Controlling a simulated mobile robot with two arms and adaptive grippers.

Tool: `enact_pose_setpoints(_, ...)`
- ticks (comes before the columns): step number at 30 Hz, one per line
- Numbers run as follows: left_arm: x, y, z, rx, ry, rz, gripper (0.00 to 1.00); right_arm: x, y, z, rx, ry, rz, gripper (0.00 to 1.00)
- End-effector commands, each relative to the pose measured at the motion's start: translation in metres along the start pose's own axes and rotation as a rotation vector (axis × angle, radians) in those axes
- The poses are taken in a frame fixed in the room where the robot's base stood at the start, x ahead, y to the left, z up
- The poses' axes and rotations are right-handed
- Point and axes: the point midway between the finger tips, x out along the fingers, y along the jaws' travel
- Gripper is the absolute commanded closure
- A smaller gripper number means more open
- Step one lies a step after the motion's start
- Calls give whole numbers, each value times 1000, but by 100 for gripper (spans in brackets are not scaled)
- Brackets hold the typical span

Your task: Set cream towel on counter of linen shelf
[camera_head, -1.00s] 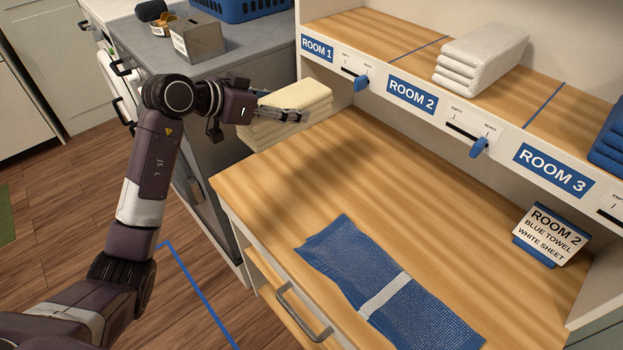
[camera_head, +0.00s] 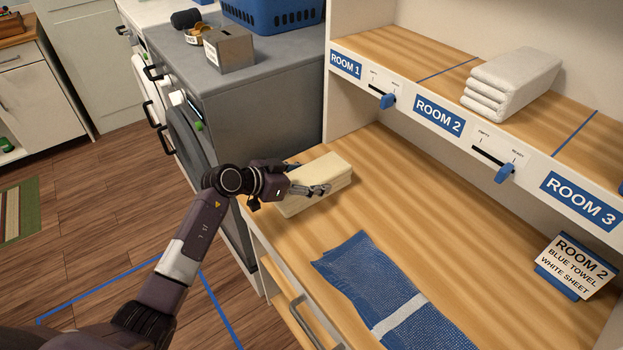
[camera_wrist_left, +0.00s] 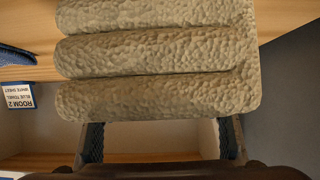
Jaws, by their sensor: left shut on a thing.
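The folded cream towel (camera_head: 322,176) is at the left end of the wooden counter (camera_head: 400,215) of the linen shelf in the head view. My left gripper (camera_head: 318,189) is shut on it from the left side. The towel fills the upper part of the left wrist view (camera_wrist_left: 155,55), its folded layers facing the camera, with a finger on either side below it. I cannot tell whether its underside touches the counter. My right gripper is not in view.
A blue mesh cloth with a white band (camera_head: 375,285) lies on the front of the counter. A ROOM 2 sign (camera_head: 575,265) stands at the right. White folded linen (camera_head: 512,80) sits on the upper shelf. The counter's middle is clear.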

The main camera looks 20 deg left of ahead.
Motion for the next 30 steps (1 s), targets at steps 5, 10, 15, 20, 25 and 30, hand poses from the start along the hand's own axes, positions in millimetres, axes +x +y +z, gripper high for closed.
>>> enact_pose_setpoints(5,1,0,0,1,4,-1,75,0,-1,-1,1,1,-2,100)
enact_pose_setpoints(10,1,0,1,1,4,-1,75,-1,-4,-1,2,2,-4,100)
enact_pose_setpoints(15,2,0,3,1,2,-1,27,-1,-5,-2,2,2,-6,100)
enact_pose_setpoints(20,2,0,3,1,2,-1,22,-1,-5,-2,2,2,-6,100)
enact_pose_setpoints(25,2,0,2,1,2,-1,22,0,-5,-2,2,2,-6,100)
enact_pose_setpoints(30,-13,-1,2,1,1,-3,22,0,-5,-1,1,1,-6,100)
